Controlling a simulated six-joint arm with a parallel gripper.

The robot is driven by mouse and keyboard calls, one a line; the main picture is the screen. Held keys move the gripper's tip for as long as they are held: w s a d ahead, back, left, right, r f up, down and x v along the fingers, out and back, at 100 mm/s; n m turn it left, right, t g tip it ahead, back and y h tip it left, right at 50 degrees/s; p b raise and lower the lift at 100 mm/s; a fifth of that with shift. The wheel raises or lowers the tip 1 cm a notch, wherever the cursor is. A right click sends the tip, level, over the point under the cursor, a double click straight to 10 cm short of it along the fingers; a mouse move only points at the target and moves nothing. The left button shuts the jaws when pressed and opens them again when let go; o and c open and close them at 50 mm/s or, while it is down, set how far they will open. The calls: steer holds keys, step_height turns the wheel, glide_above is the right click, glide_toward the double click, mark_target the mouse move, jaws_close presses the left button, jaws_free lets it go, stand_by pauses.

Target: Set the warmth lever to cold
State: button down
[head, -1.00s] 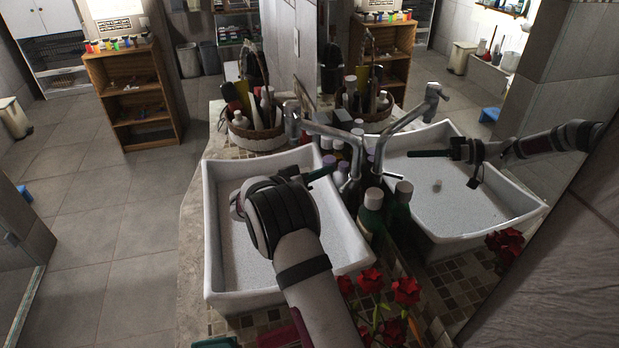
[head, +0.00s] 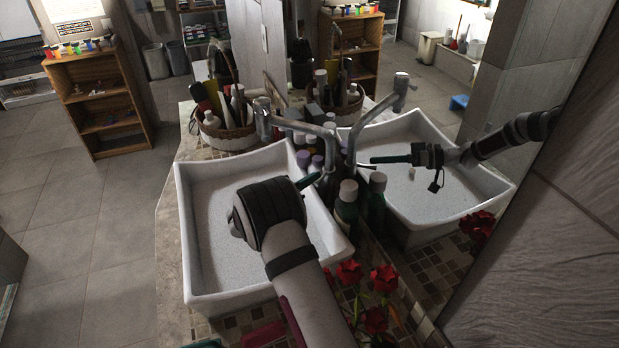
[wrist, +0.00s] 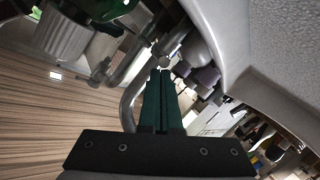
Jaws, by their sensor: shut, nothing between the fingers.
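The grey metal tap (head: 300,126) stands at the right rim of the white basin (head: 185,250), its long spout reaching left over the basin. I cannot clearly tell which part is the warmth lever, or its setting. My gripper (head: 317,177) reaches over the basin, its dark green fingers pointing right, close to the tap's lower body. In the wrist view, the shut, empty fingers (wrist: 160,73) point at a small rounded metal piece of the tap (wrist: 168,62). A bent metal pipe (wrist: 129,105) passes just left of them. I cannot tell whether they touch.
Green bottles with pale caps (head: 347,205) stand close in front of the tap. Red flowers (head: 349,272) are at the near right. A basket of toiletries (head: 228,134) stands behind the basin. A mirror on the right reflects the basin, tap and my arm.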

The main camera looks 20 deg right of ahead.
steer(key=shift+s+d+n+t+y, duration=0.2)
steer(key=shift+s+n+t+y, duration=0.15)
steer(key=shift+n+t+y, duration=0.2)
steer(key=shift+s+d+n+t+y, duration=0.2)
steer(key=shift+s+n+t+y, duration=0.2)
steer(key=shift+t, duration=0.25)
steer(key=shift+s+d+n+t+y, duration=0.35)
steer(key=shift+d+n+t+y, duration=0.1)
steer(key=shift+n+t+y, duration=0.45)
steer(key=shift+s+d, duration=0.35)
steer(key=shift+d, duration=0.15)
steer(key=shift+s+d, duration=0.2)
steer(key=shift+d, duration=0.25)
steer(key=shift+s+d, duration=0.2)
steer(key=shift+d, duration=0.25)
